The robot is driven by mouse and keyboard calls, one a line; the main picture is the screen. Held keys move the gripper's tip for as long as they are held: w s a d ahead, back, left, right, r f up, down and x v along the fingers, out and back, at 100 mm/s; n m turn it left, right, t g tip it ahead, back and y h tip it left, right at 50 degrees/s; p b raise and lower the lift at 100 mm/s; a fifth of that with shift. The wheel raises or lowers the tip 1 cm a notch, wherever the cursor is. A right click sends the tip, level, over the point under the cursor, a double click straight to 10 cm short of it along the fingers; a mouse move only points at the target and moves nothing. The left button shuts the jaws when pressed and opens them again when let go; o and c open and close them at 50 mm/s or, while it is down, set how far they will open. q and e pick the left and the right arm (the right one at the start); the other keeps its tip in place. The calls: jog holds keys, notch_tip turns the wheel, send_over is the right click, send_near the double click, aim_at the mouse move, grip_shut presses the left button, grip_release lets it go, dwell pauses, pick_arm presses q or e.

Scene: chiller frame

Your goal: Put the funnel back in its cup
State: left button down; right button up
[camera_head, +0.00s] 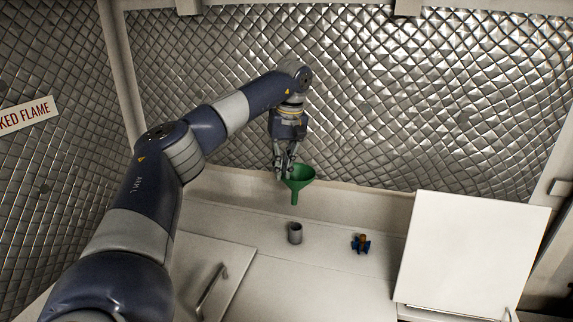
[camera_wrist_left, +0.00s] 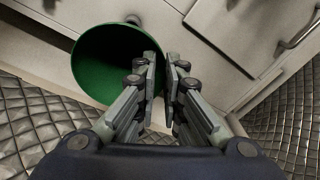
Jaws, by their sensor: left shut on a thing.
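The green funnel (camera_head: 300,177) is held upright in the air, its wide mouth up and its spout pointing down. My left gripper (camera_head: 286,172) is shut on the funnel's rim at its left side. In the left wrist view the funnel (camera_wrist_left: 103,62) shows as a wide green bowl left of the nearly closed fingers (camera_wrist_left: 165,68). A small grey cup (camera_head: 295,233) stands on the white counter, below the funnel and apart from its spout. My right gripper is not in view.
A white panel (camera_head: 470,250) rises at the right. A handled white panel (camera_head: 205,262) lies at the left. The quilted metal wall (camera_head: 350,90) is close behind.

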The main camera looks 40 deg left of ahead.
pick_arm(q)
jog(key=shift+s+a+f, duration=0.15)
jog(key=shift+s+a, duration=0.05)
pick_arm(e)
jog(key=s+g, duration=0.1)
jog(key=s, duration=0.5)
pick_arm(q)
jog(key=f, duration=0.1)
jog(key=f+b, duration=0.1)
jog(key=f, duration=0.1)
jog(key=shift+w+f, duration=0.1)
jog(key=shift+w, duration=0.3)
jog(key=shift+s+d+f, duration=0.1)
jog(key=shift+f, duration=0.25)
jog(key=shift+f+t, duration=0.3)
jog(key=shift+f, duration=1)
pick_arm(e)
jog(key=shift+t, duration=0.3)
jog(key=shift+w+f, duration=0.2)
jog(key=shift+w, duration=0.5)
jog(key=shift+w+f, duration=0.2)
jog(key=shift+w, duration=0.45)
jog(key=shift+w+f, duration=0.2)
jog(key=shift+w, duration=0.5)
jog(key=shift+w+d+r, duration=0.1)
pick_arm(q)
jog(key=shift+p, duration=0.35)
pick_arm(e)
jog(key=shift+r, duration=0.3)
